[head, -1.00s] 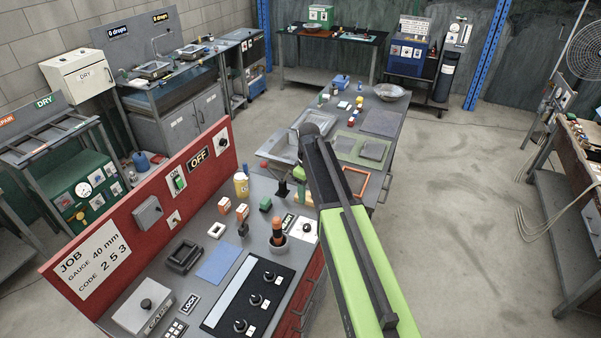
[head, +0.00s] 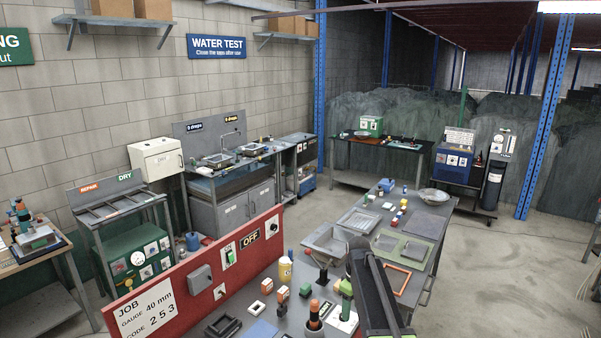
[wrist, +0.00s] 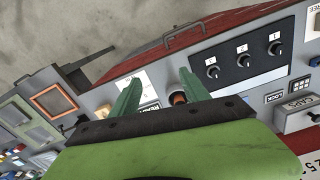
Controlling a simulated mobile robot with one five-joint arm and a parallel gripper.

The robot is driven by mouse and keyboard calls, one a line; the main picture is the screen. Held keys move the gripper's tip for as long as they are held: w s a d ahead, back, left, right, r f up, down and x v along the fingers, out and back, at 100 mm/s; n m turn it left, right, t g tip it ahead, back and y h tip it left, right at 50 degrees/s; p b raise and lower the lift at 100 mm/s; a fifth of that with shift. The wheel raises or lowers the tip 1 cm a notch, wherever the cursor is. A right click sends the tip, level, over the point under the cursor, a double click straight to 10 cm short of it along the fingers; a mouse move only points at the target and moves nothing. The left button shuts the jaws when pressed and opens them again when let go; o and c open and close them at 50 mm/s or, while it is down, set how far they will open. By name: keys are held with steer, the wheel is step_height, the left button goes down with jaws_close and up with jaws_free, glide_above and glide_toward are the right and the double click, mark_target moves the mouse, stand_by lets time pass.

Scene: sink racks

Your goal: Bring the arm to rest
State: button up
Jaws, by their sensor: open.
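My gripper (wrist: 158,88) is in the wrist view, with its two green fingers spread apart and nothing between them. It hangs over the control bench, and an orange-topped knob (wrist: 180,98) shows beyond the gap between the fingers. In the head view my dark arm (head: 373,290) rises from the bottom edge, right of the orange-topped knob (head: 314,315). I cannot tell from the views how high the fingers are above the bench.
The red panel (head: 215,272) stands along the bench's left side. Behind are metal trays (head: 325,240) and an orange frame (head: 398,279). A three-dial panel (wrist: 243,52) and a caps box (wrist: 300,115) lie near the gripper. Floor at right is open.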

steer(key=s+f+m+b, duration=0.1)
steer(key=s+f+b, duration=0.9)
steer(key=f+b, duration=0.5)
steer(key=s+f+m+b, duration=0.3)
steer(key=s+m, duration=0.5)
steer(key=s, duration=0.3)
steer(key=shift+s, duration=0.2)
steer(key=shift+d, duration=0.1)
